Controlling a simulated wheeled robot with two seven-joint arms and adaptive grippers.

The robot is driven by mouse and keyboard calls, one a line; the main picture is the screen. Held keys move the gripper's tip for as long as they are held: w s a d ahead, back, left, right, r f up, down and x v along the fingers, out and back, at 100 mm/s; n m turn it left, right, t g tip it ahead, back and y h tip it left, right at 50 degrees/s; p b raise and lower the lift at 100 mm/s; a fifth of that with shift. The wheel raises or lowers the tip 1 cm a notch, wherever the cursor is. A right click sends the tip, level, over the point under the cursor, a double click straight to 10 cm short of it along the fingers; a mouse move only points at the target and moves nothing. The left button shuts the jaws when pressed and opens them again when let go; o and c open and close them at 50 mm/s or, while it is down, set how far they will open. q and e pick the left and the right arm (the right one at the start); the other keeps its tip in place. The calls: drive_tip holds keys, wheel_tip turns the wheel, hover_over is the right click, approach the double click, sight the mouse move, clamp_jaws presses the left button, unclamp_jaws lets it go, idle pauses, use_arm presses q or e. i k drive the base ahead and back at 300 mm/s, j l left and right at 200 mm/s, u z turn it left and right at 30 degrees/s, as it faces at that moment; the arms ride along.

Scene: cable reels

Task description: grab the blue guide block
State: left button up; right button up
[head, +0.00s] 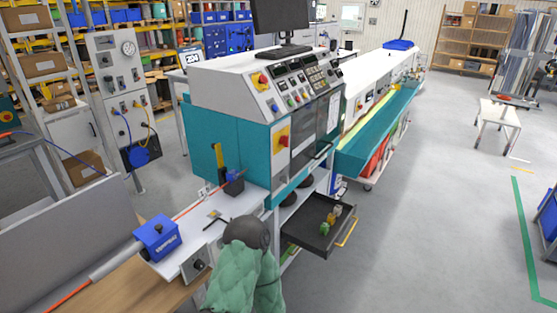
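A blue block (157,238) with white lettering sits on the pale work surface at the lower left. A grey tube (115,260) meets its left side, and an orange cable shows at the tube's far end and beyond the block. A smaller dark blue block (234,184) stands farther back, beside the teal machine and close to a yellow upright part. I cannot tell for sure which is the guide block.
A green quilted shape with a dark round top (246,233) rises at bottom centre, close to the surface. An open black drawer (308,235) holds small green and yellow items. The teal machine (230,140) stands behind; open floor lies to the right.

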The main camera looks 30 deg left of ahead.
sight(233, 175)
drive_tip(key=i+l, duration=0.1)
drive_tip(key=i, duration=0.85)
drive_tip(key=i+u, duration=0.1)
drive_tip(key=i, duration=0.85)
drive_tip(key=u, duration=0.5)
drive_tip(key=i+l+u, duration=0.1)
drive_tip(key=u, duration=0.85)
drive_tip(key=l+u, duration=0.15)
drive_tip(key=u, duration=0.3)
drive_tip(key=i, duration=0.05)
